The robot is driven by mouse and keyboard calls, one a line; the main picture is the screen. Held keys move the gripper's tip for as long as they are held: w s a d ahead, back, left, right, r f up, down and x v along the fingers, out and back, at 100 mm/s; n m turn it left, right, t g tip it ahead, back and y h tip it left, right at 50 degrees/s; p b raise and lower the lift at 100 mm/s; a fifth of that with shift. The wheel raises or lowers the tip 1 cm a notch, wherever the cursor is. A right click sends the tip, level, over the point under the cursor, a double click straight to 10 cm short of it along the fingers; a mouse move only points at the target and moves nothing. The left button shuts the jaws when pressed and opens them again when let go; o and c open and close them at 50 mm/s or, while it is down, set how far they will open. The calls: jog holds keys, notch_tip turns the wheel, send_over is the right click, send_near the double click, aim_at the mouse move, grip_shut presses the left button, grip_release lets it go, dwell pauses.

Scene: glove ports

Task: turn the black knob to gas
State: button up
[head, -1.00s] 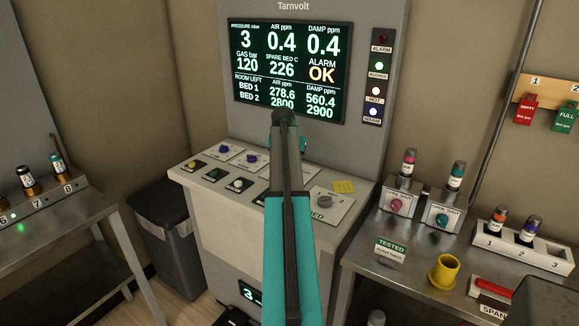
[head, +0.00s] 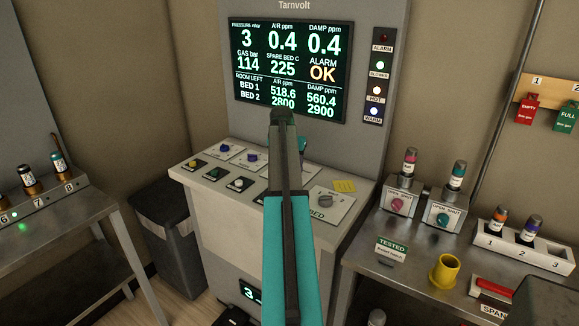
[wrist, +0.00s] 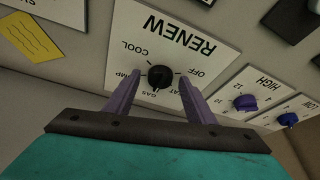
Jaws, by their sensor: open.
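The black knob (wrist: 159,77) sits on a white plate (wrist: 205,25) marked RENEW, which appears upside down in the wrist view. Labels OFF, COOL and GAS are readable around it; others are partly covered by my fingers. GAS lies just below the knob in the picture. I cannot tell for certain where the knob's pointer is set. My gripper (wrist: 160,84) is open, with one purple finger on each side of the knob; contact is not clear. In the head view my arm hides the gripper and this knob.
Plates with a purple knob (wrist: 245,103) and a blue knob (wrist: 288,119) lie right of the gripper. A yellow note (wrist: 30,37) is at left. The console display (head: 288,68) reads GAS 114 bar, BED 1 air 518.6 and alarm OK. A bench (head: 400,275) stands at right.

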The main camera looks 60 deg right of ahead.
jog(key=b+v, duration=0.2)
jog(key=v, duration=1.1)
jog(key=shift+r, duration=0.4)
jog(key=shift+a, duration=0.1)
